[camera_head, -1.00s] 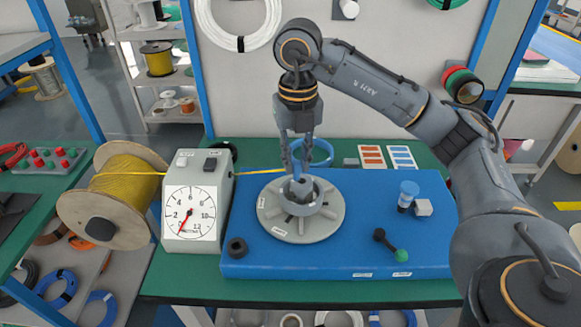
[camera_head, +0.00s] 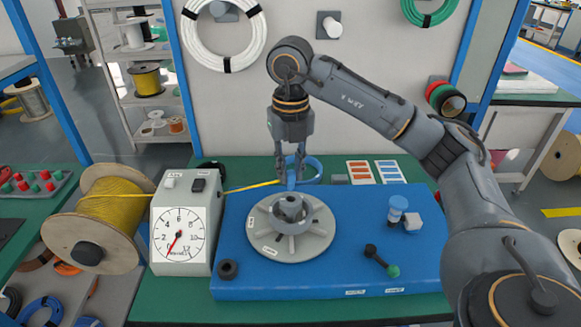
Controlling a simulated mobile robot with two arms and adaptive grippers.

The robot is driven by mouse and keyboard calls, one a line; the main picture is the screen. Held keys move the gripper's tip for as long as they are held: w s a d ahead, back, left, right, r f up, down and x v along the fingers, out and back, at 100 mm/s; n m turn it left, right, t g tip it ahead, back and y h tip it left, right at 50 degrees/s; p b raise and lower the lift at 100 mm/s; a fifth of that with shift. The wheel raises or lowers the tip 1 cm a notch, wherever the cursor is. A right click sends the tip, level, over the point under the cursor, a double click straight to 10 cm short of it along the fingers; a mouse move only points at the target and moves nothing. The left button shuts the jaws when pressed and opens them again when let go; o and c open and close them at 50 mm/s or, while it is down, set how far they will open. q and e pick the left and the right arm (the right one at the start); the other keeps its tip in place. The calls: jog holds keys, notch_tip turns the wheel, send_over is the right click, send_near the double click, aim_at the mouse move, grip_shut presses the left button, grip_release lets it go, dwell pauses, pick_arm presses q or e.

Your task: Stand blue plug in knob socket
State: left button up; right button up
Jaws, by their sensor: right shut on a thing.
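My right gripper (camera_head: 290,180) is above the hub of the round grey spoked disc (camera_head: 265,238). A small dark ring-shaped socket (camera_head: 228,269) sits at the front left of the blue board (camera_head: 330,276). I cannot tell which part is the knob socket. My left gripper is out of view.
A gauge box (camera_head: 179,237) and a yellow wire spool (camera_head: 104,213) stand left of the board. A blue-capped cylinder (camera_head: 397,209), a white block (camera_head: 412,222) and a green-tipped lever (camera_head: 381,259) are at right. The board's front middle is clear.

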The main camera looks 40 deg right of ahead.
aim_at(291, 188)
jog(key=shift+f, duration=0.4)
jog(key=shift+f+b, duration=0.35)
jog(key=shift+b, duration=0.1)
jog(key=shift+f+b, duration=0.4)
jog(key=shift+f, duration=0.3)
jog(key=shift+f+b, duration=0.3)
jog(key=shift+f, duration=0.15)
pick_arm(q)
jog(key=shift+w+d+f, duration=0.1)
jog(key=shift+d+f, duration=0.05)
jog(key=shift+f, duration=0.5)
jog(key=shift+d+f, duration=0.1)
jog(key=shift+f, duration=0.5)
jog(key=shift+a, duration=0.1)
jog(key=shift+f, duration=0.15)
pick_arm(e)
jog(key=shift+f, duration=0.4)
